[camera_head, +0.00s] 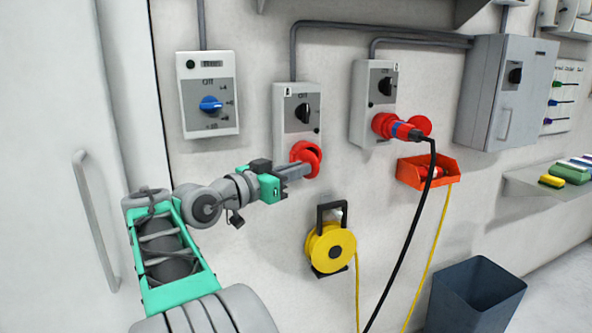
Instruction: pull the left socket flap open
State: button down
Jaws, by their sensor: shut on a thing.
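The left socket is a red round fitting (306,148) at the bottom of a grey switch box (284,127) on the wall. My gripper (306,170) reaches it from the lower left, its fingers shut on the edge of the red flap (316,156). The fingers hide part of the socket, and I cannot tell how far the flap stands open. The right socket (380,124) sits under a similar switch box (360,107).
A box with a blue knob (193,117) hangs at the left. A yellow cable reel (323,246) hangs below the left socket. An orange bin (409,174) is at the right, with a dark waste bin (470,305) on the floor. The black cable (411,230) hangs in between.

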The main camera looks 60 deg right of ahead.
jog(key=c, duration=1.5)
grip_release()
jog(key=shift+d, duration=0.1)
